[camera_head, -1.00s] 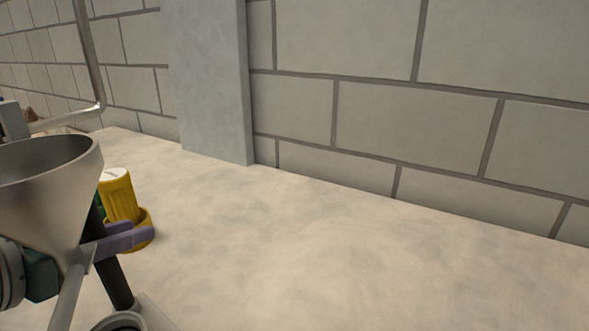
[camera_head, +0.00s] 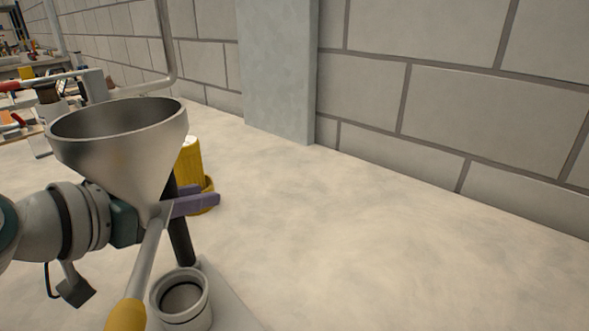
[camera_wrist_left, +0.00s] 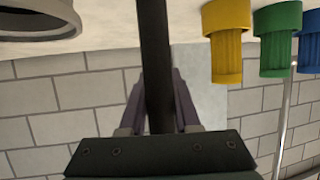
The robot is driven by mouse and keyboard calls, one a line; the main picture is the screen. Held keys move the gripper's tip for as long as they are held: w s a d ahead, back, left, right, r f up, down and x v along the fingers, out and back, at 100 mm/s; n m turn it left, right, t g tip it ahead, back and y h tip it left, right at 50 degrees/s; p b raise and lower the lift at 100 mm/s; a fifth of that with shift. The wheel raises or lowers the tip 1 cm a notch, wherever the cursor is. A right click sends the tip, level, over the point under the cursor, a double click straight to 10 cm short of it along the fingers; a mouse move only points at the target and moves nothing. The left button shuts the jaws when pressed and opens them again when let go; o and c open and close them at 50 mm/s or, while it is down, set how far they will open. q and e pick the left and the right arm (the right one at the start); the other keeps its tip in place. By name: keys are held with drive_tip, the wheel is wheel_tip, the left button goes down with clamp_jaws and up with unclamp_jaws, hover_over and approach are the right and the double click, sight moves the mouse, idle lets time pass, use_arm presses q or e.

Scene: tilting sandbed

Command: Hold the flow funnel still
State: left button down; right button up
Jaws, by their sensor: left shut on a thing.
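The flow funnel (camera_head: 125,150) is a grey metal cone, upright and open at the top, at the left of the head view. A dark post (camera_head: 181,240) stands behind it on a pale base plate. My left gripper (camera_head: 190,204) reaches in from the left behind the cone, with purple fingers at the post. In the left wrist view, the left gripper (camera_wrist_left: 160,100) has a finger on each side of the post (camera_wrist_left: 156,60), shut on it. The cone hides part of the gripper in the head view. My right gripper is not in view.
A round grey cup (camera_head: 182,296) stands on the base plate below the funnel. A rod with a yellow grip (camera_head: 126,315) slants in front. Sandy floor is clear to the right.

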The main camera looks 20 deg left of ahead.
use_arm(q)
drive_tip(key=c, duration=0.5)
unclamp_jaws()
drive_tip(key=shift+c, duration=0.2)
